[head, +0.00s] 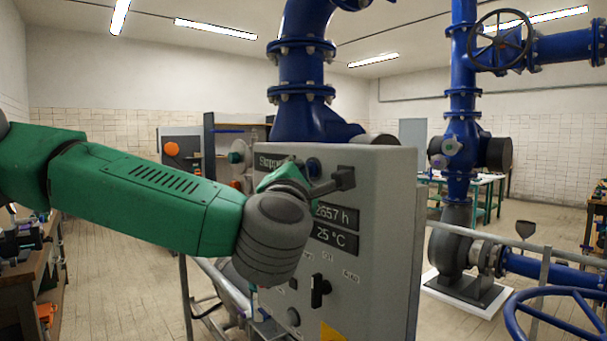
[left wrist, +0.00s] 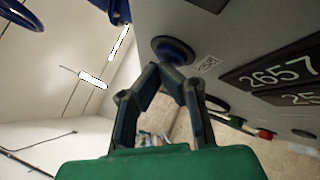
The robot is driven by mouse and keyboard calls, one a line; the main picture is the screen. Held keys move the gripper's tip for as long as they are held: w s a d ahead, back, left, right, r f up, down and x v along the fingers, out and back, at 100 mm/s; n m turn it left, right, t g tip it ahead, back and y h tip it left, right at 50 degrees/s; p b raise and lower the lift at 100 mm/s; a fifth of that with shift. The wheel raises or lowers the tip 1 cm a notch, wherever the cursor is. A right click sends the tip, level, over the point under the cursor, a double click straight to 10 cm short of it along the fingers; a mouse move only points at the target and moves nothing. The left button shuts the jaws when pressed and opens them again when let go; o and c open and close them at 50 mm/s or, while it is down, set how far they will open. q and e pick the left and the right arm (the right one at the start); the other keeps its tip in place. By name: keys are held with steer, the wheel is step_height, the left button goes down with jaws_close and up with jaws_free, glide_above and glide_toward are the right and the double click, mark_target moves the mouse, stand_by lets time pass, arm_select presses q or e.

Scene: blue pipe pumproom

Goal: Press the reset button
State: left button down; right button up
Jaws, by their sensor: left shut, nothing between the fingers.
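A round dark-blue button (left wrist: 172,50) sits on the grey face of the control box (head: 385,220). A small label (left wrist: 207,63) is beside it in the left wrist view; its text is too small to read surely. My left gripper (left wrist: 164,74) is shut and empty, its dark fingertips together right by the button's lower edge. I cannot tell whether they touch it. In the head view my green left hand and grey wrist are in front of the box and hide part of its face. My right gripper is out of view.
The box carries displays reading 2657 h (head: 335,216) and 25 °C (head: 332,237), with a black rotary switch (head: 319,290) below. Blue pipes (head: 300,85) rise behind it. A blue handwheel (head: 555,322) is at lower right, and a cluttered bench (head: 30,260) at far left.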

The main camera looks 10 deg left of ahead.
arm_select(q)
steer(key=shift+s, duration=0.3)
steer(key=s+a+b, duration=0.2)
steer(key=s+a, duration=0.1)
steer(key=s, duration=0.1)
steer(key=shift+s+a+b, duration=0.3)
steer(key=shift+s+a, duration=0.05)
steer(key=shift+a, duration=0.05)
steer(key=shift+d, duration=0.1)
stand_by(0.6)
